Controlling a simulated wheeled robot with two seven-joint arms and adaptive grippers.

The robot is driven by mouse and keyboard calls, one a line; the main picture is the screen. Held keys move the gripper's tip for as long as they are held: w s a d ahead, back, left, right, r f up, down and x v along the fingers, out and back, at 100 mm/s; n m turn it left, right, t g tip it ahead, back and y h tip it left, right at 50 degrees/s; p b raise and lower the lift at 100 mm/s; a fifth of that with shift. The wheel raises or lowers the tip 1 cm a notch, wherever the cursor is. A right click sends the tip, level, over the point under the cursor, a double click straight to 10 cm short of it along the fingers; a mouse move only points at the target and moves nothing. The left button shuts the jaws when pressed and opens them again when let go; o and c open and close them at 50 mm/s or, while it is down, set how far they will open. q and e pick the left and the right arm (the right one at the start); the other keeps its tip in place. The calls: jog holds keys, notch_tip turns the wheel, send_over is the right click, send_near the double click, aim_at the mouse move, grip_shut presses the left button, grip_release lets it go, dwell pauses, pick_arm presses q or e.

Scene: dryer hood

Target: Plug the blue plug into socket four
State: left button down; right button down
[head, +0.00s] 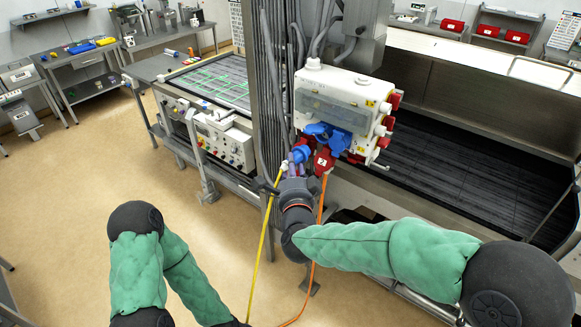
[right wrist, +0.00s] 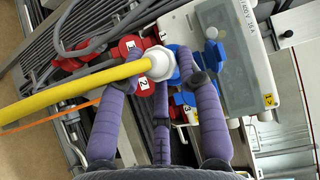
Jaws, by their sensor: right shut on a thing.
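The blue plug (head: 301,153) has a white collar (right wrist: 160,63) and a yellow cable (head: 266,225). My right gripper (head: 293,180) is shut on it, just left of the white socket box (head: 335,95). In the right wrist view the gripper's purple fingers (right wrist: 165,85) close around the plug, and the yellow cable (right wrist: 75,92) runs off to the left. Blue sockets (head: 330,138) sit at the box's lower edge; a blue one with label 3 (right wrist: 186,113) shows in the wrist view. I cannot make out clearly which is socket four. My left gripper is out of view.
A red plug labelled 2 (head: 323,161) with an orange cable (head: 318,222) hangs beside my right gripper. More red sockets (head: 388,122) line the box's right side. A metal post with grey conduits (head: 272,85) stands left of the box. The floor at the left is open.

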aim_at(308, 153)
jog(key=shift+w+d, duration=0.65)
jog(key=shift+w, duration=0.15)
jog(key=shift+w+d, duration=0.6)
jog(key=shift+w, duration=0.2)
jog(key=shift+w+d+b, duration=0.3)
jog(key=shift+w+d, duration=0.5)
jog(key=shift+w, duration=0.2)
jog(key=shift+b, duration=1)
jog(key=shift+w+d+r+h+b, duration=0.1)
jog(key=shift+w+d+h+b, duration=0.05)
jog(key=shift+w+d+b, duration=0.5)
jog(key=shift+w+d+r+h+b, duration=0.15)
jog(key=shift+w+d+b, duration=0.3)
jog(key=shift+w, duration=0.3)
dwell(0.9)
jog(key=c, duration=1)
grip_release()
jog(key=shift+f, duration=0.1)
jog(key=shift+o, duration=1.2)
jog(key=shift+f, duration=0.1)
